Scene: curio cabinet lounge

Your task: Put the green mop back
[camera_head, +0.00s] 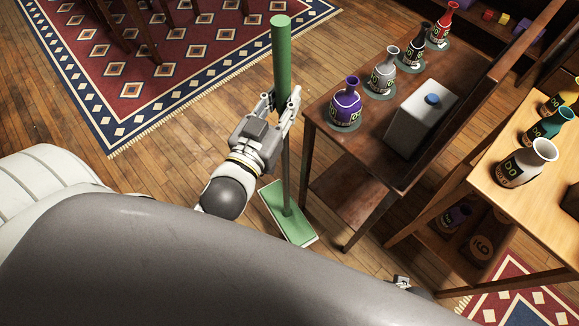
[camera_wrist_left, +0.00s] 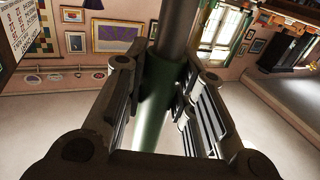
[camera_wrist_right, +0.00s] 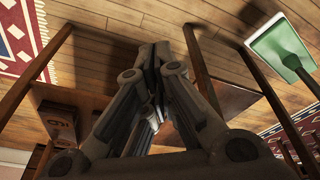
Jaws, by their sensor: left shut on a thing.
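The green mop (camera_head: 282,62) stands roughly upright beside the dark wooden table, with a thick green upper handle and a thin dark shaft. Its flat green head (camera_head: 285,215) is low down near the floor; I cannot tell whether it touches. My left gripper (camera_head: 285,108) is shut around the handle at the lower end of the green part. The left wrist view also shows the green handle (camera_wrist_left: 155,105) between the fingers. My right gripper (camera_wrist_right: 153,62) is shut with nothing visible in it, its fingertips together. The mop head also shows at the right wrist view's upper right (camera_wrist_right: 275,48).
The dark table (camera_head: 330,118) bears several vases and a white box (camera_head: 420,118) with a blue cap, close right of the mop. A light wooden table (camera_head: 484,184) with more vases stands farther right. A patterned rug (camera_head: 125,100) lies upper left, with bare floor between.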

